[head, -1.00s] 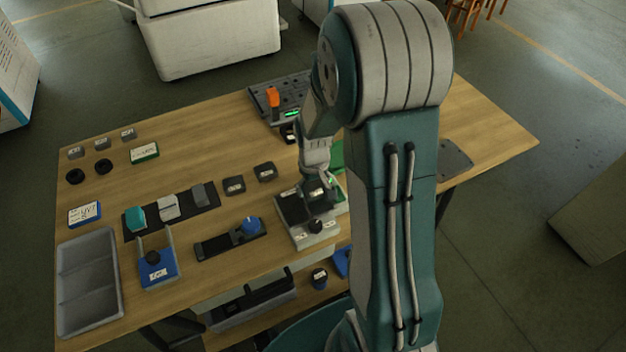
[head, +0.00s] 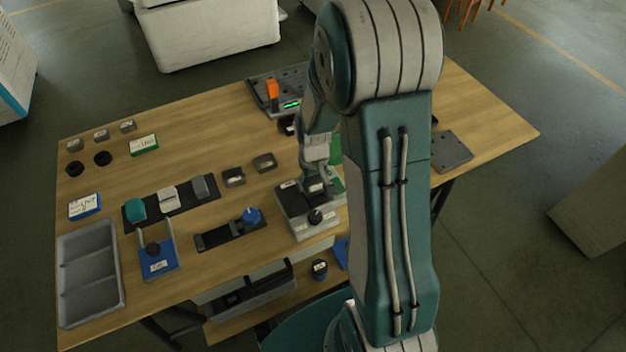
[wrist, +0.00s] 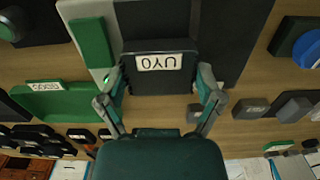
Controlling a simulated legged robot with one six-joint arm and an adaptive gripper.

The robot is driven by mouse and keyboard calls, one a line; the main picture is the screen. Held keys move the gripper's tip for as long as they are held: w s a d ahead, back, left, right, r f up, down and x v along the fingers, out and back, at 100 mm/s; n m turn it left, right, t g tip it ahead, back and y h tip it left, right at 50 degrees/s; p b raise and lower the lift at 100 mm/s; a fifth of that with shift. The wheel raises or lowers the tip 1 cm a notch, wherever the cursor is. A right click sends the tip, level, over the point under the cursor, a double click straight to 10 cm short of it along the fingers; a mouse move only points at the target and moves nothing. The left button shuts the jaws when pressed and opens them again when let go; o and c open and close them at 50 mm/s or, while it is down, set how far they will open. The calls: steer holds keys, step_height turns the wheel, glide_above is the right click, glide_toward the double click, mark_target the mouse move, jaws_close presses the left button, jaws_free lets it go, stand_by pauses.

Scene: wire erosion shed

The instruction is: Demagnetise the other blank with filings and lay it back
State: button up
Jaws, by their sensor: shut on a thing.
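My gripper (wrist: 160,98) is shut on a dark block, the blank (wrist: 158,75), which carries a white label on its near edge. In the head view my gripper (head: 317,182) is low over a grey box with a black knob (head: 309,222), which may be the demagnetiser. In the wrist view, the blank overlaps a dark pad on a pale surface; I cannot tell whether it touches. Two more dark blocks (head: 233,177) (head: 265,162) lie on the table left of the box. Filings are too small to make out.
A black strip holds teal (head: 135,209), white (head: 168,198) and grey (head: 202,186) blocks. A blue-knobbed device (head: 232,232), blue stand (head: 158,262) and grey tray (head: 72,296) stand nearer the front left. Clear wood lies at mid-left.

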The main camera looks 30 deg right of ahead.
mark_target(284, 201)
steer(key=shift+f, duration=0.2)
steer(key=shift+a, duration=0.2)
steer(key=shift+a, duration=1.2)
steer(key=shift+a, duration=0.1)
steer(key=shift+a, duration=1.25)
steer(key=shift+a, duration=0.1)
steer(key=shift+a, duration=1.25)
steer(key=shift+r, duration=0.1)
step_height(284, 201, up, 7)
steer(key=shift+r, duration=0.15)
stand_by(0.4)
